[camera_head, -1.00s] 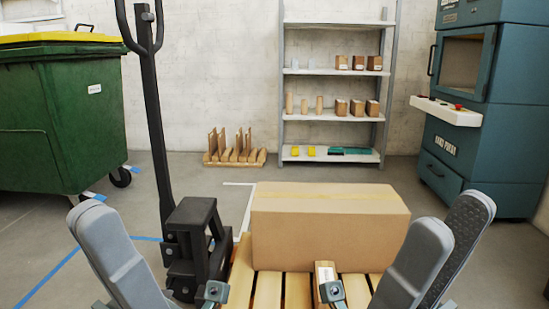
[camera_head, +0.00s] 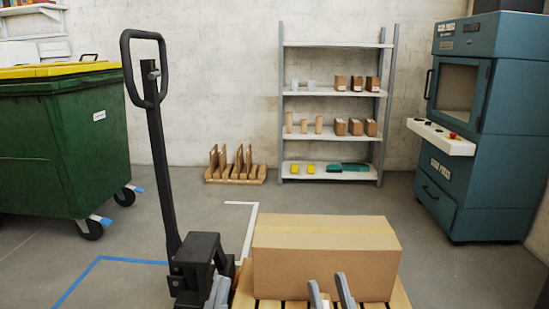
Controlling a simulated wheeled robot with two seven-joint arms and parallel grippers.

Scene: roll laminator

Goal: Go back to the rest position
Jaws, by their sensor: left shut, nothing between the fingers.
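My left gripper (camera_head: 218,291) shows at the bottom edge, in front of the black base of the pallet jack. Its grey fingers are together, with nothing seen between them. My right gripper (camera_head: 332,294) is at the bottom edge, in front of the brown carton (camera_head: 325,272). Its two grey fingers stand apart with a gap and nothing is seen held. The lower parts of both grippers and my arms are cut off by the frame. The carton sits on a wooden pallet (camera_head: 268,303).
The pallet jack (camera_head: 157,160) stands left of the carton with its handle upright. A green bin (camera_head: 60,150) is at the left, a blue-green machine (camera_head: 478,130) at the right. A shelf (camera_head: 334,90) and a wooden rack (camera_head: 236,168) stand by the wall. The middle floor is open.

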